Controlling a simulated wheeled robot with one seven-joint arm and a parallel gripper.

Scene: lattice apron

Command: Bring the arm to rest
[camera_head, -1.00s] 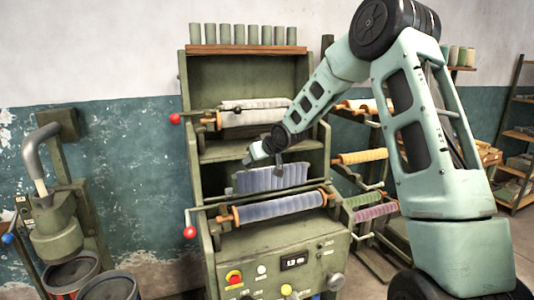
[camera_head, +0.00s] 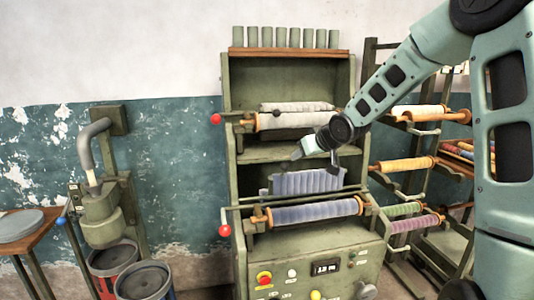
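My arm comes in from the right edge and reaches left across the green machine (camera_head: 300,78). My gripper (camera_head: 318,160) is in front of the machine's open bay, above the grey-blue pleated roll (camera_head: 305,182). Its two fingers look spread apart with nothing between them, though they are small in this view. A second blue-grey roll (camera_head: 312,212) on a rod lies lower, and a whitish roll (camera_head: 296,118) is above and behind my gripper.
A control panel with a red button (camera_head: 264,279) is below. Red-knobbed cranks (camera_head: 225,231) stick out on the machine's left. A rack with an orange roll (camera_head: 408,164) stands right. Buckets (camera_head: 145,281) and a table (camera_head: 22,238) are left.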

